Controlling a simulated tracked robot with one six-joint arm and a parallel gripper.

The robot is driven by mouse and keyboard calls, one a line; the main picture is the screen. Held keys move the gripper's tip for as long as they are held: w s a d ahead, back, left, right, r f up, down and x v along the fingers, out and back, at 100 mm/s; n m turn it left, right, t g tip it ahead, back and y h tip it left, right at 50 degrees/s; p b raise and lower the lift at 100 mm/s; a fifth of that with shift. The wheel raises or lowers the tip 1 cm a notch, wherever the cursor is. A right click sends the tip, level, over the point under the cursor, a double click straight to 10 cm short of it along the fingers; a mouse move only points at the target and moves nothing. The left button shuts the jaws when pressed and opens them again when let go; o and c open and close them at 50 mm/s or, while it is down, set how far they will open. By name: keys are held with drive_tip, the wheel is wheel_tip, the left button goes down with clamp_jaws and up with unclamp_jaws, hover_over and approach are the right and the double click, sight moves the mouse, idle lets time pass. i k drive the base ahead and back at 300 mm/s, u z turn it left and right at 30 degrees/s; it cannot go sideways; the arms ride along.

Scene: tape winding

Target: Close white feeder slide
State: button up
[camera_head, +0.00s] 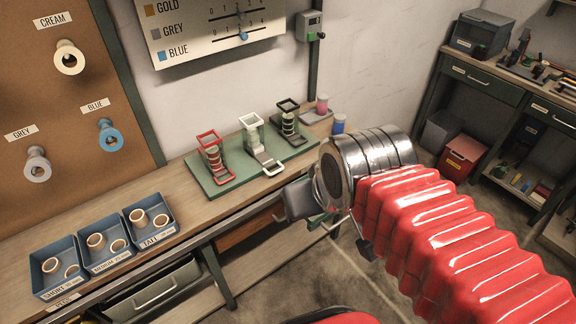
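The white feeder (251,131) stands upright in the middle of a green base board, between a red feeder (209,146) and a black feeder (288,113). My gripper (292,203) is at the end of my red-sleeved arm, in front of the bench, to the right of and nearer than the white slide. It appears apart from the slide. My wrist hides most of it, and its fingertips cannot be made out.
The green board (217,186) lies on a wooden bench (185,205). Blue bins (104,262) with tube cores stand at the bench's left. Pink (322,104) and blue (338,123) cylinders stand right of the feeders. A pegboard (60,110) holds rolls. Open floor lies before the bench.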

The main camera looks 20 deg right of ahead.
sight(258, 152)
drive_tip(key=u, duration=0.1)
drive_tip(key=k, duration=0.5)
drive_tip(key=u, duration=0.6)
drive_tip(key=k, duration=0.8)
drive_tip(key=u, duration=0.55)
drive_tip(key=i, duration=1.35)
drive_tip(key=z, duration=0.75)
drive_tip(key=i, duration=0.6)
drive_tip(key=z, duration=0.5)
